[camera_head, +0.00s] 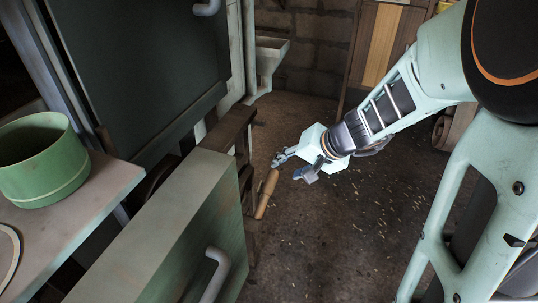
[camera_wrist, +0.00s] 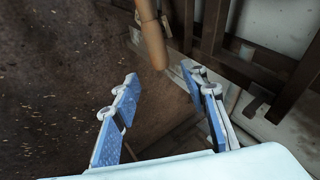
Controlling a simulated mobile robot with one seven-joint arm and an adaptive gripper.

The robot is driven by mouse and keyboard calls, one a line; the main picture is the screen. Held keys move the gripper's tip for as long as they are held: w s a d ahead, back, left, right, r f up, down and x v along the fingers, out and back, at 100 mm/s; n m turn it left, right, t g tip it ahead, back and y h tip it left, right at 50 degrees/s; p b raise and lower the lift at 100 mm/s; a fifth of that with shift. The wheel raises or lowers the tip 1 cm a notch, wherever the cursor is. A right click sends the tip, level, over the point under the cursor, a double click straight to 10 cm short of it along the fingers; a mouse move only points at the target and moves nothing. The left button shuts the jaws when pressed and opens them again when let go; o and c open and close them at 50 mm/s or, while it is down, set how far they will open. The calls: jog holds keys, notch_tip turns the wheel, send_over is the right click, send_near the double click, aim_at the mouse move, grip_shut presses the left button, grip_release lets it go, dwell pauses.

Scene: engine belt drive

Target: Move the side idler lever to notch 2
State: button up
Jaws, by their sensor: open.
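A tan wooden handle (camera_head: 266,194), which looks like the side idler lever, sticks out beside the dark wooden frame in the head view. It stands tilted, its top leaning slightly right. In the wrist view the handle (camera_wrist: 152,40) comes down from the top edge, its rounded end just beyond the fingertips. My gripper (camera_head: 293,166) is open and empty, close to the upper end of the handle. In the wrist view my gripper (camera_wrist: 160,73) has its blue-padded fingers spread, with the handle not between them. No notches or notch marks can be made out.
A green cabinet (camera_head: 163,220) with a grey pull handle (camera_head: 214,275) stands in front of the lever. A green pot (camera_head: 45,160) sits on a shelf at left. Dark wooden slats (camera_wrist: 225,50) lie close right of my fingers. The brown floor (camera_head: 350,230) at right is open.

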aim_at(276, 174)
jog(key=b+x, duration=0.3)
jog(key=x, duration=0.6)
jog(key=shift+w+a+f, duration=0.15)
jog(key=shift+w+f, duration=0.05)
jog(key=shift+f, duration=0.15)
grip_shut()
